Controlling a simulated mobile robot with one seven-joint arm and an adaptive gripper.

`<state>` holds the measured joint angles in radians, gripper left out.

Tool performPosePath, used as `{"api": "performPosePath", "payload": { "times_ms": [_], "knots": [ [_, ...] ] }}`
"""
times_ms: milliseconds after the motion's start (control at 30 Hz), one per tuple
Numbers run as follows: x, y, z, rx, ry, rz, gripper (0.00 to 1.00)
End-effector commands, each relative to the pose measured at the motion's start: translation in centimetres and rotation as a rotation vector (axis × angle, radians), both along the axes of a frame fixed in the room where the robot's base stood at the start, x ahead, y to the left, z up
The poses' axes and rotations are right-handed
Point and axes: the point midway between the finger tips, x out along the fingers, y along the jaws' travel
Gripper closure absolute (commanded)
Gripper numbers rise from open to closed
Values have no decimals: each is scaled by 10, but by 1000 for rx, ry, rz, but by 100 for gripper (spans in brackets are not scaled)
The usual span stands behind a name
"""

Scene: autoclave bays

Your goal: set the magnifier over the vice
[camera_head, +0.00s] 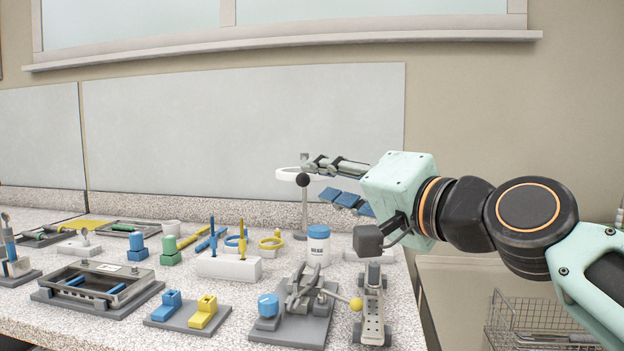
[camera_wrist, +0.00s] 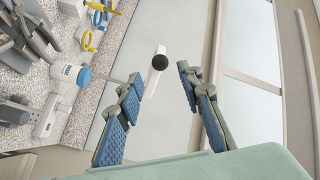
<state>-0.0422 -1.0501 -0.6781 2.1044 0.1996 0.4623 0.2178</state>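The magnifier is a white ring (camera_head: 284,174) on a thin grey post, with a black ball knob (camera_head: 303,180) at its side. It stands at the back of the bench. My gripper (camera_head: 318,180) is open beside the knob, its fingers pointing left. In the wrist view the knob (camera_wrist: 160,62) and the edge-on white ring (camera_wrist: 152,86) show between and just beyond the spread fingertips (camera_wrist: 160,74). I cannot tell whether a finger touches. The vice (camera_head: 302,290), with grey jaws on a dark plate, stands at the front of the bench.
A white jar with a blue lid (camera_head: 318,245) stands between magnifier and vice. A white block with upright tools (camera_head: 228,267) is to its left. A grey wheeled fixture (camera_head: 373,312) is right of the vice. Trays and coloured blocks crowd the left. A wire basket (camera_head: 540,322) sits lower right.

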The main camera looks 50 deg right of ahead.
Motion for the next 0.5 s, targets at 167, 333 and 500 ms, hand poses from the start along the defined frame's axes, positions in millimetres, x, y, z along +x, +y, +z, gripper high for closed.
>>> {"api": "performPosePath", "payload": {
  "times_ms": [167, 333, 500],
  "knots": [
    [-39, 8, 1, -1, -5, -4, 66],
    [-62, 14, 1, -1, -4, -4, 66],
    [-71, 16, 1, -2, -3, -3, 66]
  ]
}}
